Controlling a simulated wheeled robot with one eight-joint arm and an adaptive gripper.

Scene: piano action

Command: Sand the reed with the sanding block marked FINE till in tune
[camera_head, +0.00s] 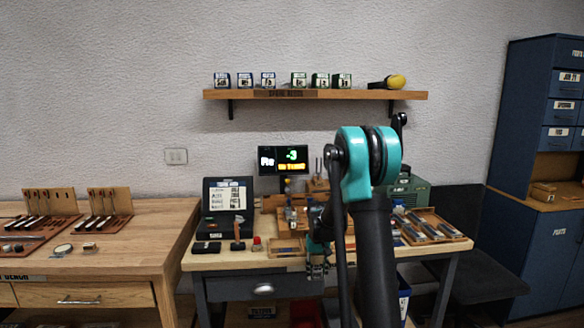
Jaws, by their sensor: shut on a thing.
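My gripper (318,268) is small in view at the front edge of the workbench, left of my dark forearm. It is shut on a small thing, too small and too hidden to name. A dark display (283,159) behind the bench shows a green number that looks like -3, with yellow lettering below that seems to read "IN TUNE". I cannot pick out the reed or the block marked FINE; small parts crowd the bench around my gripper, and my arm covers part of it.
The workbench (215,262) carries a laptop-like screen (228,195), a red-topped item (257,243) and a tray of bars (432,227) at right. A wall shelf (315,95) holds several small boxes. A wooden table (150,225) stands left, a blue cabinet (545,258) right.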

